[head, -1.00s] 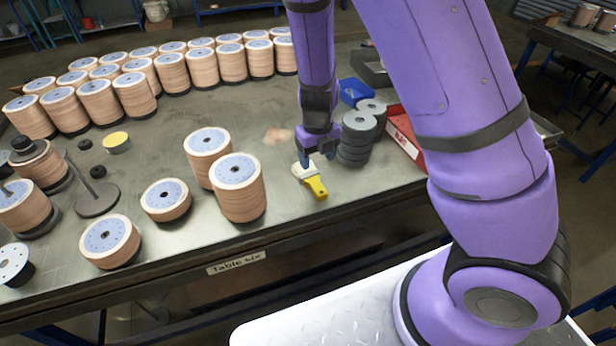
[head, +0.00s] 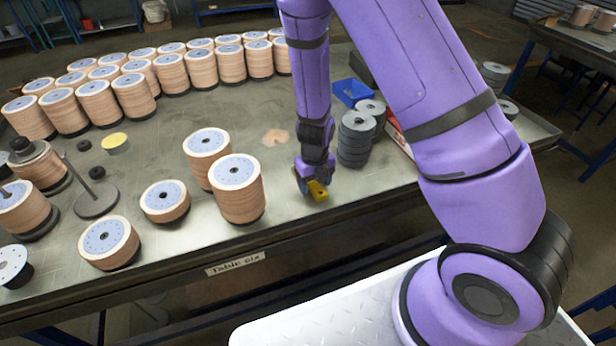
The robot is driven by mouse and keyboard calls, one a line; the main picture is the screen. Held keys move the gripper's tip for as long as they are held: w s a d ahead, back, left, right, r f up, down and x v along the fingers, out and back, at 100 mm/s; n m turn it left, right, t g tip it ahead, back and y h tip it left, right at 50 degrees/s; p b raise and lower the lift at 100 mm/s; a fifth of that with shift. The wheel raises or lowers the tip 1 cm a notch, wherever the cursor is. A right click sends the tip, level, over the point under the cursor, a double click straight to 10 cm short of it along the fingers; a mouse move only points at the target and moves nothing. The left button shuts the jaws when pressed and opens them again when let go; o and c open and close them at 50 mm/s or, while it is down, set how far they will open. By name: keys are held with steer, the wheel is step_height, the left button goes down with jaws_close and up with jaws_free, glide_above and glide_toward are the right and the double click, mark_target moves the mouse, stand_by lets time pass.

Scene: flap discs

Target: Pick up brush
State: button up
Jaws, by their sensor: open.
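The brush (head: 317,190) lies on the metal table near its front edge. Only its yellow handle end shows; the white part seen earlier is hidden behind my gripper.
Dark grey disc stacks (head: 357,138) stand close to the right of my gripper, with a blue bin (head: 351,92) behind. A tall tan disc stack (head: 238,190) stands to the left. Many more stacks fill the table's back left. The table (head: 250,110) has bare room behind the gripper.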

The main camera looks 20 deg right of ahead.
steer(key=shift+f, duration=0.1)
steer(key=c, duration=1)
